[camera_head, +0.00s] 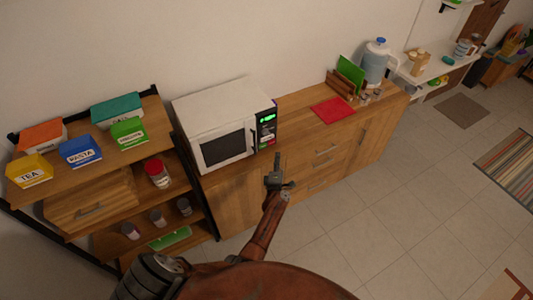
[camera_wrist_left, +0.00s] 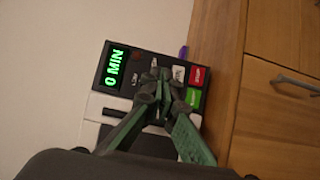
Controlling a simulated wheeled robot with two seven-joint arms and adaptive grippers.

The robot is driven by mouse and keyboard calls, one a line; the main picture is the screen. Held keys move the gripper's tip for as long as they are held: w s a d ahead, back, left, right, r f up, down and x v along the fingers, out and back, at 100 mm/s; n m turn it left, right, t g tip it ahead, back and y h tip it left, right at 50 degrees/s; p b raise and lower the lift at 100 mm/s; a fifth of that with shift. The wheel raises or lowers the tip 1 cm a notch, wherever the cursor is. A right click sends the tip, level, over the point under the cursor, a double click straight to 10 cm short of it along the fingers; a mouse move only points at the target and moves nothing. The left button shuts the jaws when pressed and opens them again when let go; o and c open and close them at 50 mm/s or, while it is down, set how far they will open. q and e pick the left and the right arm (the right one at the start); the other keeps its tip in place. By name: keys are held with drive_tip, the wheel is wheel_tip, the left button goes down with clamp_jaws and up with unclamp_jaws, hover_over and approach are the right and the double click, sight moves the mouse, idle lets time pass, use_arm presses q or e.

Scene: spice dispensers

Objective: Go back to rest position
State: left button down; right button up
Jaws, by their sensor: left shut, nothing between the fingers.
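My left gripper (camera_head: 275,171) is in front of the wooden counter, just below the right side of the microwave, in the head view. Its fingers are shut with nothing between them. In the left wrist view, the gripper (camera_wrist_left: 160,82) overlaps the microwave's control panel (camera_wrist_left: 118,78), whose green display reads "0 MIN". I cannot tell whether the fingertips touch the panel. The white microwave (camera_head: 222,112) stands on the counter with its door closed. My right gripper is not in view.
The wooden counter (camera_head: 335,137) holds a red cloth (camera_head: 333,110), a green board (camera_head: 350,73) and a water jug (camera_head: 376,62). A shelf at left carries labelled boxes, including a blue PASTA box (camera_head: 80,152), and jars (camera_head: 158,173).

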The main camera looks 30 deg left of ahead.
use_arm(q)
drive_tip(key=s+d+f+m+g+h+b, duration=0.2)
drive_tip(key=s+f+m, duration=0.45)
drive_tip(key=f, duration=0.65)
drive_tip(key=s+d+f+m+g+h+b, duration=0.1)
drive_tip(key=s+f+m+g+h+b, duration=0.15)
drive_tip(key=s+f, duration=0.9)
drive_tip(key=s+d+f+m+g+h+b, duration=0.1)
drive_tip(key=s+d+f+m+h+b, duration=0.15)
drive_tip(key=s+f+m, duration=0.75)
drive_tip(key=s+a+f+g+b, duration=0.25)
drive_tip(key=s+f+g, duration=0.25)
drive_tip(key=s+f, duration=1.25)
drive_tip(key=s+a+f+m+g+b, duration=0.1)
drive_tip(key=s+f, duration=0.2)
drive_tip(key=s, duration=0.5)
drive_tip(key=s+a+f+m+g+b, duration=0.1)
drive_tip(key=s+f+m+g, duration=0.1)
drive_tip(key=s, duration=0.7)
drive_tip(key=s+a+f+m+g+b, duration=0.1)
drive_tip(key=s+f+g, duration=0.1)
drive_tip(key=s, duration=0.6)
drive_tip(key=shift+s+f+m+b, duration=0.15)
drive_tip(key=shift+f+m+b, duration=0.25)
drive_tip(key=shift+f, duration=0.5)
